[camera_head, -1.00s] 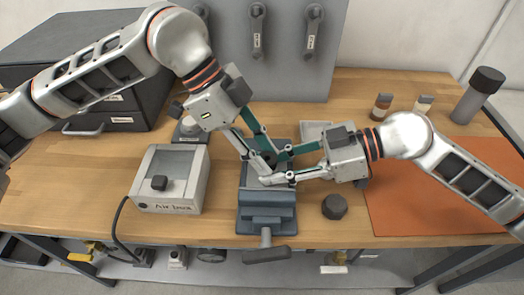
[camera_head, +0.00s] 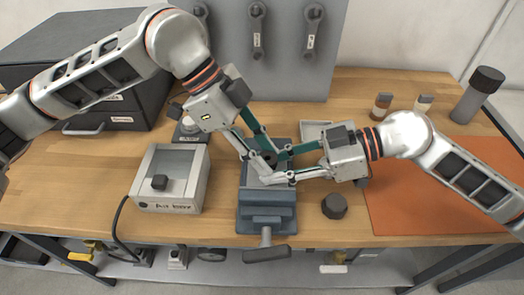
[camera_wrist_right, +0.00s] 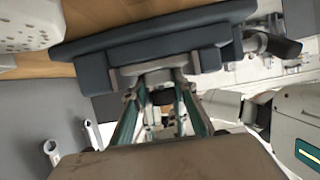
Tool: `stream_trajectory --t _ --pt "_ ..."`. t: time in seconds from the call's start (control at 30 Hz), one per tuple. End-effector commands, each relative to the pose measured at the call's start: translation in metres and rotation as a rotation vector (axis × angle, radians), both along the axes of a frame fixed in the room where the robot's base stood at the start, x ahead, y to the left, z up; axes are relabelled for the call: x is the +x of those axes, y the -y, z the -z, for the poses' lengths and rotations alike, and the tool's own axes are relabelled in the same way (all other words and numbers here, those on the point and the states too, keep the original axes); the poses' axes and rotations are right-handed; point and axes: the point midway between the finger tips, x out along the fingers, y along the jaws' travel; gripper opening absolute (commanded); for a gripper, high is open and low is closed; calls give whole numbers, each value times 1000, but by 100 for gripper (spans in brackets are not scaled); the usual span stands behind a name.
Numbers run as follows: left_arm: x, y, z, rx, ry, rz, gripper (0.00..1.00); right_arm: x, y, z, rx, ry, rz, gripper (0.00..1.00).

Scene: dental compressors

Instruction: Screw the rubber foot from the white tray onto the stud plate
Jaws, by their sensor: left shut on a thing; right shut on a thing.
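A small dark round piece, apparently the rubber foot (camera_head: 268,158), shows between my fingers over the grey vise (camera_head: 266,215). It also shows as a black cylinder between the right fingers in the right wrist view (camera_wrist_right: 163,97). My right gripper (camera_head: 282,167) comes in from the right and is shut on it. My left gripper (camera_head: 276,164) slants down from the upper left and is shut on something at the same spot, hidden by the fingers. The fingertips of both overlap. I cannot make out the stud plate. The white tray (camera_head: 315,131) lies behind my right gripper, partly covered.
An orange mat (camera_head: 405,212) covers the right of the bench, with small bottles (camera_head: 381,106) behind. Bare wood lies at the front left.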

Motion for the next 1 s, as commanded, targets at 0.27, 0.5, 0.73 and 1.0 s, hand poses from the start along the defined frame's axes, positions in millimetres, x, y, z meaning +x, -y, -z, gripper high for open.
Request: stream_trajectory --t 0.27,0.5,0.73,1.0 --pt "-13 5 17 6 -26 26 6 0 -6 -12 26 22 -8 0" --pt "-13 5 19 6 -26 27 6 0 -6 -11 26 22 -8 0" --pt "-13 5 19 6 -26 26 7 0 -6 -11 26 22 -8 0" --pt "-13 5 19 8 -29 27 38 -1 -6 -11 26 22 -8 0"
